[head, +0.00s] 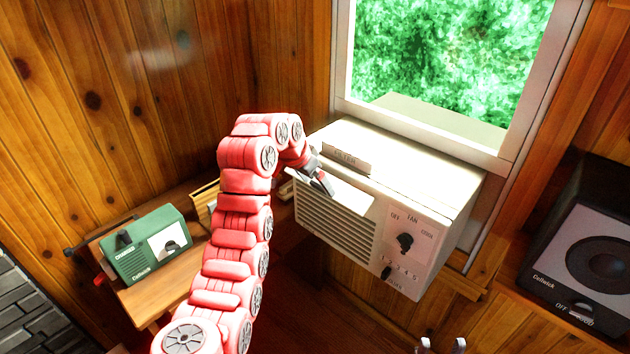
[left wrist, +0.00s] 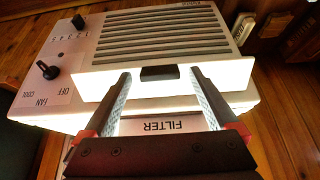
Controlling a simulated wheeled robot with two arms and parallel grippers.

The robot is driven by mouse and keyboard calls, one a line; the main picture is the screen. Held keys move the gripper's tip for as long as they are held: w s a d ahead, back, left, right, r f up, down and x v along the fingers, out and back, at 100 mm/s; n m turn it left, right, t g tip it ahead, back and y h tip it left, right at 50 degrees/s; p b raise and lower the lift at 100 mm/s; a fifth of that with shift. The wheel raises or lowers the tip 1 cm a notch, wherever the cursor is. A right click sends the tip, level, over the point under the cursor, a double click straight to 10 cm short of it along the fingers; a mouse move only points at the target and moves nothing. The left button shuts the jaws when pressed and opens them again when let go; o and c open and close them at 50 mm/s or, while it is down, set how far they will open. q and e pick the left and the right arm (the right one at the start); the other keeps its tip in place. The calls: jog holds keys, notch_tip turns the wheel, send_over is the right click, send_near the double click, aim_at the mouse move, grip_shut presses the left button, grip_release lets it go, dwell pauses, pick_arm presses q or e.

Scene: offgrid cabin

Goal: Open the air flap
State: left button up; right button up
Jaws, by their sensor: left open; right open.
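The white air conditioner (head: 430,190) sits below the window. Its air flap (head: 350,196) is a pale panel along the upper front edge, above the louvred grille (head: 335,222). The flap also shows in the left wrist view (left wrist: 98,86), with a dark tab (left wrist: 160,73) at its middle. I cannot tell its exact angle. My left gripper (head: 325,185) is at the flap, open, its fingertips on either side of the tab in the left wrist view (left wrist: 160,80). I cannot tell whether they touch. My right gripper (head: 441,346) is open and empty at the bottom edge, away from the unit.
A filter panel (head: 346,158) marked FILTER is on the unit's top. The fan knob (head: 404,242) and a smaller numbered knob (head: 387,272) are right of the grille. A green device (head: 145,250) stands on a wooden table at left. A dark speaker (head: 590,260) is at right.

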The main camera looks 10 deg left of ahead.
pick_arm(q)
jog(key=p+v, duration=0.7)
jog(key=v, duration=1)
jog(key=shift+s, duration=0.2)
jog(key=shift+a+r, duration=0.1)
jog(key=shift+r, duration=0.05)
jog(key=shift+w, duration=0.1)
